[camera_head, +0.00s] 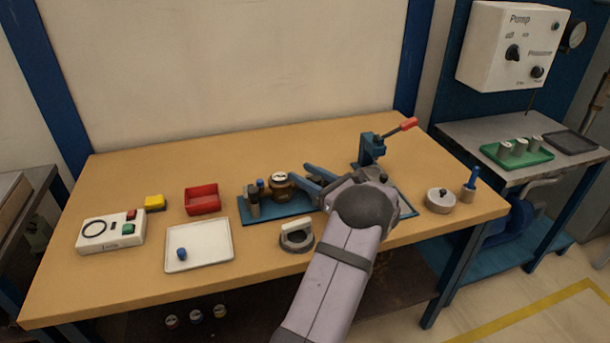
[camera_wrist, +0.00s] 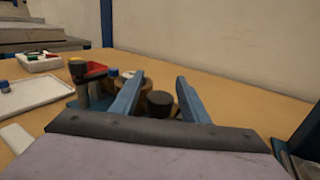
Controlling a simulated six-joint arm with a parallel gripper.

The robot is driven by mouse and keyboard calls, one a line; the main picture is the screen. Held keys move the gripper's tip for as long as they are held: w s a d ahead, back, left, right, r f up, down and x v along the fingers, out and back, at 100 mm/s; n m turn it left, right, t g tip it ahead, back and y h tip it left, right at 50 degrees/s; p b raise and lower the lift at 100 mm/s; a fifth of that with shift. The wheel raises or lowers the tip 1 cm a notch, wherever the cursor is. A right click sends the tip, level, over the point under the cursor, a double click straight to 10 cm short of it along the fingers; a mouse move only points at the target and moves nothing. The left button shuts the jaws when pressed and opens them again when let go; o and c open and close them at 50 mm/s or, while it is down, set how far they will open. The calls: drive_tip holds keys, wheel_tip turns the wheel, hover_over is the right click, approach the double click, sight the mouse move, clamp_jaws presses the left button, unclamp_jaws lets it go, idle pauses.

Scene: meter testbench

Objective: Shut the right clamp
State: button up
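The right clamp (camera_head: 370,150) is a blue block with a lever, at the right end of the blue fixture plate (camera_head: 240,210). Its red handle (camera_head: 408,124) sticks up and out to the right, away from the plate's middle. My gripper (camera_head: 299,172) is left of the clamp, over the plate, with its blue fingers apart. The fingers also show in the wrist view (camera_wrist: 160,77), with nothing held between them. A brass meter (camera_head: 281,188) stands on the plate just beyond the fingertips. My wrist hides much of the plate's right part.
Dark posts (camera_head: 252,200) stand at the plate's left end. A white tray (camera_head: 200,262), a red bin (camera_head: 202,199) and a box with buttons (camera_head: 110,232) lie to the left. Bare table lies behind the plate.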

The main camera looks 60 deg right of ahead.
sight(319, 184)
drive_tip(key=shift+m+h, duration=0.3)
drive_tip(key=shift+h, duration=0.2)
drive_tip(key=shift+d+r+m+g+h+p, duration=0.15)
drive_tip(key=shift+d+m+g+h+p, duration=0.15)
drive_tip(key=shift+m+g+h+p, duration=0.65)
drive_tip(key=h, duration=0.1)
drive_tip(key=m+h, duration=0.1)
drive_tip(key=h, duration=0.1)
drive_tip(key=shift+s+d+m+g+p, duration=0.25)
drive_tip(key=shift+d+m+g+p, duration=0.05)
drive_tip(key=shift+m+g, duration=0.05)
drive_tip(key=shift+h, duration=0.35)
drive_tip(key=b+v, duration=0.1)
drive_tip(key=v, duration=0.6)
drive_tip(key=shift+s+d+b, duration=0.1)
drive_tip(key=shift+b, duration=0.2)
drive_tip(key=w+a+n+g+y+p, duration=0.1)
drive_tip(key=w+a+n+y, duration=0.3)
drive_tip(key=a, duration=0.5)
drive_tip(key=w+a+r+n+y+p, duration=0.1)
drive_tip(key=w+a+n+y+p, duration=0.2)
drive_tip(key=a, duration=0.6)
drive_tip(key=w+a+r+n+g+y+p, duration=0.1)
drive_tip(key=w+a+n+y+p, duration=0.1)
drive_tip(key=w+a+n+y, duration=0.5)
drive_tip(key=shift+w+a+n+g, duration=0.35)
drive_tip(key=shift+w+a, duration=0.5)
drive_tip(key=shift+a, duration=0.4)
